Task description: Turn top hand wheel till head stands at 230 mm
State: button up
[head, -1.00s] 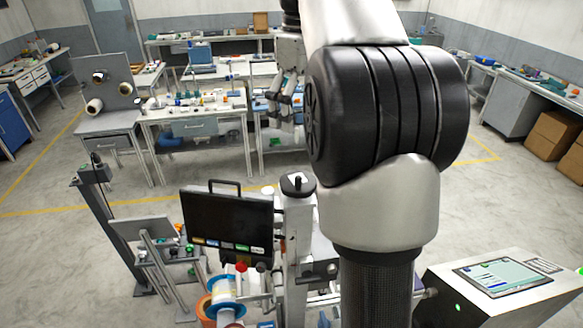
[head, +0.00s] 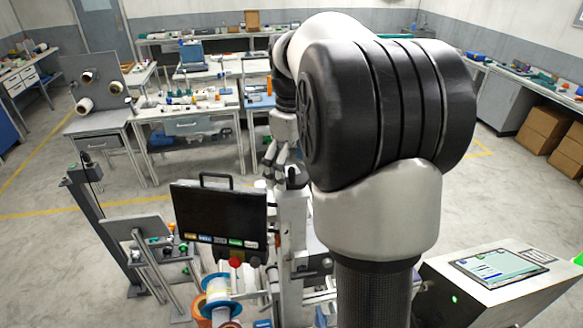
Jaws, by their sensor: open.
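The top hand wheel (head: 297,177) is a dark knob on top of a pale upright column (head: 292,222), right of the black monitor. My gripper (head: 272,170) points down just left of the wheel, its fingers apart and empty. In this view the fingers overlap the wheel's left side; I cannot tell whether they touch it. The head and any millimetre scale on the column are too small or hidden to read. My own arm covers the area right of the column.
A black monitor (head: 219,215) with a handle stands close left of the column. Reels with blue flanges (head: 217,290) sit below it. A console with a lit screen (head: 500,267) is at lower right. Workbenches (head: 190,122) stand behind, with open floor between.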

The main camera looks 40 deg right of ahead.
jog(key=c, duration=1.1)
jog(key=shift+o, duration=0.2)
jog(key=shift+m, duration=0.3)
